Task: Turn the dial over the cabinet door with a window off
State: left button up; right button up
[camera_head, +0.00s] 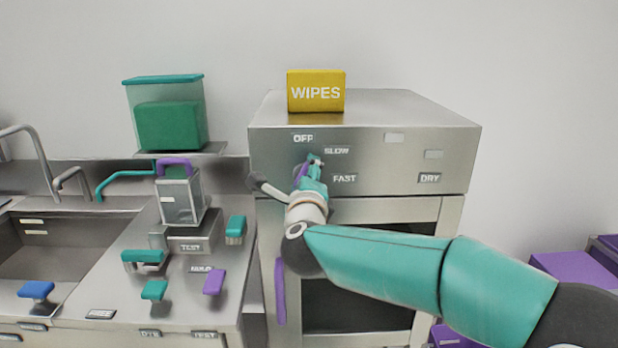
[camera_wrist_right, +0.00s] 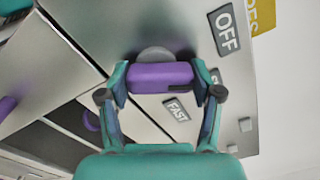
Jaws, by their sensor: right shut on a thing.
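The purple dial (camera_head: 300,171) is on the upper front panel of the steel cabinet, above the door with a dark window (camera_head: 352,303). Labels OFF (camera_head: 303,138), SLOW (camera_head: 336,150) and FAST (camera_head: 344,178) stand around it. My right gripper (camera_head: 312,172) is at the dial and hides part of it. In the right wrist view the dial's bar (camera_wrist_right: 160,77) is between the two fingertips, which are shut on its ends. There the OFF label (camera_wrist_right: 225,30) is up and to the right, and FAST lies below. I cannot tell which label the dial points to. My left gripper is not in view.
A yellow WIPES box (camera_head: 316,92) sits on the cabinet top. A DRY label (camera_head: 429,178) is at the panel's right. A counter with several teal and purple handles and a sink (camera_head: 60,245) lies to the left. A purple door handle (camera_head: 280,290) hangs below the dial.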

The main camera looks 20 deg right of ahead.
jog(key=n, duration=0.2)
jog(key=n+p, duration=0.1)
jog(key=n, duration=0.1)
jog(key=shift+a, duration=0.25)
jog(key=shift+n, duration=0.6)
jog(key=shift+f+n, duration=0.2)
jog(key=shift+n, duration=0.1)
jog(key=o, duration=1.1)
jog(key=shift+a, duration=0.15)
jog(key=shift+o, duration=0.2)
jog(key=shift+r, duration=0.1)
jog(key=shift+d, duration=0.2)
jog(key=v, duration=1.2)
